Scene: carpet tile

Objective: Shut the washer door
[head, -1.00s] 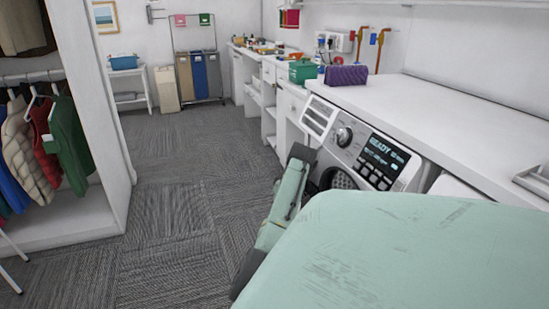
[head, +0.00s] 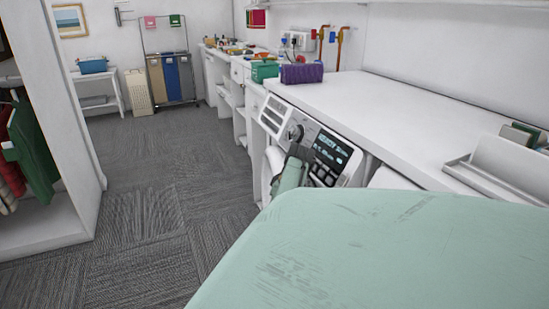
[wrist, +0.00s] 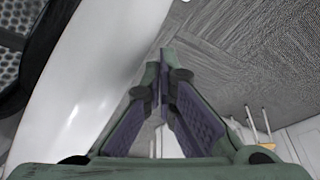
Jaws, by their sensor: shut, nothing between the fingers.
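The washer (head: 325,150) is under the white counter, with its knob and dark display facing out. My arm covers much of its front in the head view. A white curved piece, apparently the open door (head: 273,162), shows left of my arm. In the wrist view, a glossy white curved surface (wrist: 95,75) runs along the left of my gripper, with a dark ring and perforated metal beyond it; I cannot tell whether that surface is door or body. My gripper (wrist: 166,60) is shut and empty, its fingertips over the carpet in that picture. Contact with the door cannot be told.
The white counter (head: 400,105) runs above the washer, with a purple case (head: 301,73) and a green box (head: 265,71) at its far end. A clothes rack unit (head: 75,150) stands at the left. Carpet (head: 150,190) between them is clear.

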